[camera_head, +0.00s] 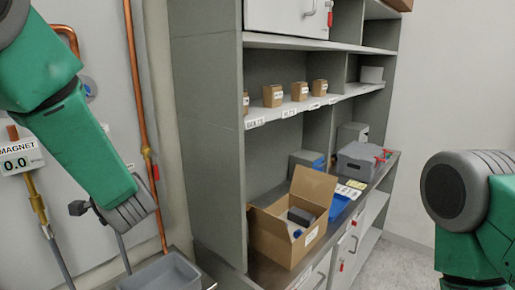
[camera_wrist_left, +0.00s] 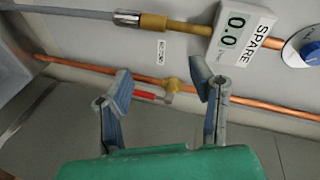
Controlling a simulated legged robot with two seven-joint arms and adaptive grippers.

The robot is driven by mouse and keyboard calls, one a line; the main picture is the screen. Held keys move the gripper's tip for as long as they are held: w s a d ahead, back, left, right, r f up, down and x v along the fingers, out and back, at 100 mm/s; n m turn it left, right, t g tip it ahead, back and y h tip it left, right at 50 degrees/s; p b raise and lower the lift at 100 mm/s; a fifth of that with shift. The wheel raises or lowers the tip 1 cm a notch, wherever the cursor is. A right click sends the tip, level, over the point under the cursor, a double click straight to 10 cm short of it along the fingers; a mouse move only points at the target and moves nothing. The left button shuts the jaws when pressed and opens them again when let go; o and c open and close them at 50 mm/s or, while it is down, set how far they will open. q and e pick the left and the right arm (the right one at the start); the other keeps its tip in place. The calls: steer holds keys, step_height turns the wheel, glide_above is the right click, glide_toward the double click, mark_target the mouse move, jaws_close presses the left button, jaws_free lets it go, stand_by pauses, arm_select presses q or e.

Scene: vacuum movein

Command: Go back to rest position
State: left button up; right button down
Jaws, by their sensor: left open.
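My left gripper (camera_wrist_left: 165,95) shows in the left wrist view with its two blue-grey fingers spread apart and nothing between them. It points toward the wall, with a copper pipe (camera_wrist_left: 110,75) and a red-handled valve (camera_wrist_left: 158,93) beyond the fingers. In the head view my green left arm (camera_head: 85,145) comes in from the left and hangs down in front of the wall panel; its fingers do not show clearly there. My right arm (camera_head: 475,215) shows at the right edge of the head view, and its gripper is out of view.
A grey shelf unit (camera_head: 205,150) holds small brown boxes (camera_head: 272,96). On its counter are an open cardboard box (camera_head: 275,235) with items inside and a grey case (camera_head: 362,160). A grey bin (camera_head: 165,275) stands below my left arm. Copper pipes (camera_head: 135,80) and a MAGNET gauge (camera_head: 20,160) are on the wall.

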arm_select(q)
steer(key=s+f+n+g+h, duration=0.1)
steer(key=s+f+g+h, duration=0.1)
steer(key=s+f, duration=0.55)
steer(key=s+d+f+n+g+h, duration=0.15)
steer(key=s+f, duration=0.25)
steer(key=f, duration=0.7)
steer(key=s+a+f+g+h, duration=0.1)
steer(key=s+f+g+h, duration=0.1)
steer(key=s+f, duration=0.6)
steer(key=s+d+f+n+g+h, duration=0.15)
steer(key=s+f, duration=0.25)
steer(key=s, duration=0.4)
steer(key=s+d+f+n+g+h, duration=0.1)
steer(key=s+d+f+n+g, duration=0.15)
steer(key=s, duration=0.55)
steer(key=s+d+f+n+g+h, duration=0.1)
steer(key=s+f+g+h, duration=0.2)
steer(key=s, duration=0.6)
steer(key=w+f+b, duration=0.2)
steer(key=f+b, duration=0.7)
steer(key=f, duration=0.1)
steer(key=w+f+m+t+y+b, duration=0.1)
steer(key=f+b, duration=0.8)
steer(key=b, duration=0.1)
steer(key=shift+w+d+f+y, duration=0.3)
steer(key=shift+w+d+f, duration=0.05)
steer(key=shift+w+f, duration=0.05)
